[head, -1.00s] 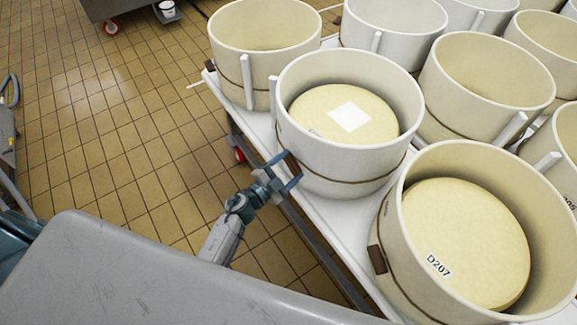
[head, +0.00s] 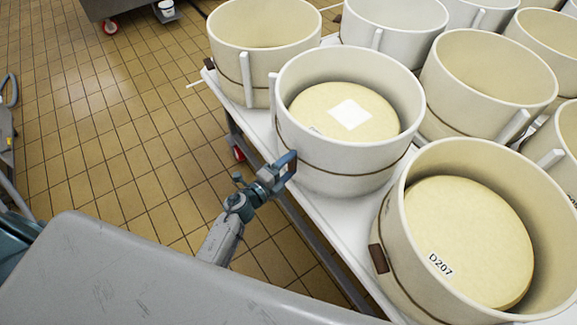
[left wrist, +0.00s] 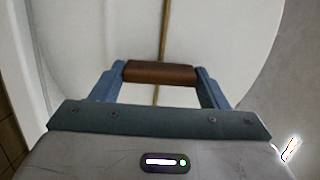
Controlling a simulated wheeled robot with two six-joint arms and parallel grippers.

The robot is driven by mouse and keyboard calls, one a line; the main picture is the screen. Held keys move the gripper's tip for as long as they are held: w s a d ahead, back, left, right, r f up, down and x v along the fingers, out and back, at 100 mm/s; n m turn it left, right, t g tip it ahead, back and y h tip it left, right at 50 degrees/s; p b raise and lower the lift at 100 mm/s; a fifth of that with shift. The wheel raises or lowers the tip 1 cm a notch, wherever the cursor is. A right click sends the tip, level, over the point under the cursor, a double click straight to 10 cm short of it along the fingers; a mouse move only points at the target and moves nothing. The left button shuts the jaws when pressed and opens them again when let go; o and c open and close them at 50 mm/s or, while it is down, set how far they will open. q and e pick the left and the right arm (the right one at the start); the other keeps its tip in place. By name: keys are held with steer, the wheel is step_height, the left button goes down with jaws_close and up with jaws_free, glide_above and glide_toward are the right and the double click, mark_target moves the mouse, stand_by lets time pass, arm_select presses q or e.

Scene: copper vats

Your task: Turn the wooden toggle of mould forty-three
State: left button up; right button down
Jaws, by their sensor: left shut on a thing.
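A cream mould (head: 352,165) holds a pale cheese (head: 310,108) with a white paper square on top. A dark cord runs around its wall. In the left wrist view, the brown wooden toggle (left wrist: 160,73) lies crosswise over this cord (left wrist: 160,40), against the mould wall (left wrist: 215,30). My left gripper (head: 289,163) is at the near left side of the mould, its fingers shut on the ends of the toggle. In the head view the fingers mostly hide the toggle. No number forty-three can be read. My right gripper is not in view.
Several other moulds crowd the white table (head: 330,215). A near mould (head: 480,165) holds a cheese marked D207 and has its own brown toggle (head: 378,258). An empty mould (head: 262,45) stands behind. The tiled floor (head: 110,130) on the left is mostly clear.

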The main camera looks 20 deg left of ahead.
arm_select(q)
steer(key=shift+f+m, duration=0.1)
steer(key=shift+m, duration=0.2)
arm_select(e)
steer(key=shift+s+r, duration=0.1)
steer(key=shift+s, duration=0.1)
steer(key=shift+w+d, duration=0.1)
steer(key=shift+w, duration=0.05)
arm_select(q)
steer(key=o, duration=0.7)
steer(key=shift+o, duration=1.4)
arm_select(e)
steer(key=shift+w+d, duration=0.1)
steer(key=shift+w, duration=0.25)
arm_select(q)
steer(key=v, duration=0.3)
steer(key=shift+f, duration=0.1)
steer(key=b, duration=0.2)
glide_toward(289, 167)
steer(key=shift+s+a+r, duration=0.25)
steer(key=shift+s, duration=0.25)
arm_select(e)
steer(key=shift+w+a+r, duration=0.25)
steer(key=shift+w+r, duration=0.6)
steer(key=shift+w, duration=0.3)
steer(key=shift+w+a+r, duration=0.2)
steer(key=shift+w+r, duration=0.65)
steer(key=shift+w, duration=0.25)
